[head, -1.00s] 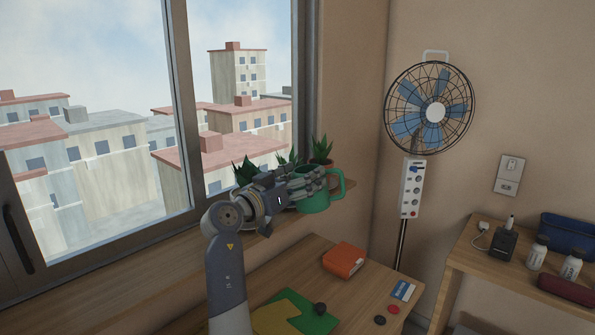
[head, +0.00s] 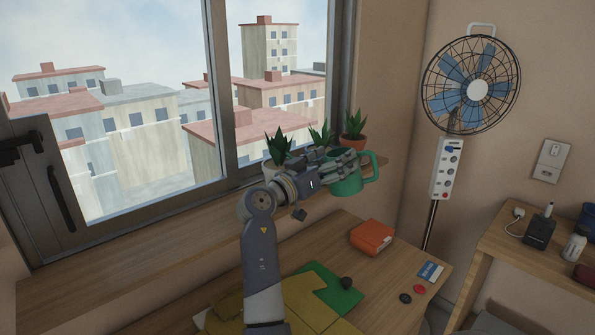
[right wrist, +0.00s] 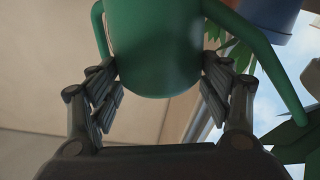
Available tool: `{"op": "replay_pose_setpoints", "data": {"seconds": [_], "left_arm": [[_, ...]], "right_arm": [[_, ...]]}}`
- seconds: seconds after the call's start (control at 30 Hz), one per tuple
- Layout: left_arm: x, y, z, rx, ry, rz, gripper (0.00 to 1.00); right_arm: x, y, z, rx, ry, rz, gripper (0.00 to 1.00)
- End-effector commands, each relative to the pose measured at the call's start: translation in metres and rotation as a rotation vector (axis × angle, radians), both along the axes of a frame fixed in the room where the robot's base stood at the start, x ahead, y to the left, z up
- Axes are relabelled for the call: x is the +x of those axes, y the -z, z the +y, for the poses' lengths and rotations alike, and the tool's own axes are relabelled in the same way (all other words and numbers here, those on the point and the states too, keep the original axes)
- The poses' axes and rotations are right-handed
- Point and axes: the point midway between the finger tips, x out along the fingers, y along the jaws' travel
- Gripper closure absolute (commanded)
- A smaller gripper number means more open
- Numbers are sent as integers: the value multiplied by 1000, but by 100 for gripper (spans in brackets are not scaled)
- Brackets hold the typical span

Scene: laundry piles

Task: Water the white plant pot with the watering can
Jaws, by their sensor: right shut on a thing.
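The green watering can (head: 345,178) is held up near the window sill, its handle pointing right. My right gripper (head: 335,165) is shut on it. In the right wrist view the can (right wrist: 155,45) sits between the fingers of my right gripper (right wrist: 160,92), with a green spout or handle bar on each side. The white plant pot (head: 269,172) with a spiky plant (head: 278,146) stands on the sill, left of the can and partly hidden behind my gripper. The can looks roughly upright and apart from the white pot. My left gripper is out of view.
A second plant (head: 320,133) stands behind my gripper, its pot hidden in the head view; a terracotta pot (head: 353,145) stands right of it. A blue pot (right wrist: 268,15) shows close to the can in the wrist view. An orange box (head: 372,238) lies on the desk (head: 390,310).

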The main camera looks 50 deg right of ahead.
Motion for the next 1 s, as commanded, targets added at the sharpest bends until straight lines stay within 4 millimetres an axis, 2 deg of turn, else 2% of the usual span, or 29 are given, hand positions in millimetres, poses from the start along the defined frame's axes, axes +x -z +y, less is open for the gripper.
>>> {"op": "replay_pose_setpoints", "data": {"seconds": [0.13, 0.57, 1.0], "left_arm": [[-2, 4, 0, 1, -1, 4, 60], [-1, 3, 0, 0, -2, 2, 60], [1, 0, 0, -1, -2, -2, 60]], "right_arm": [[0, -3, 1, -26, 0, 53, 65], [0, -4, 1, -28, -1, 58, 65], [0, -14, 1, -54, 0, 121, 65]]}}
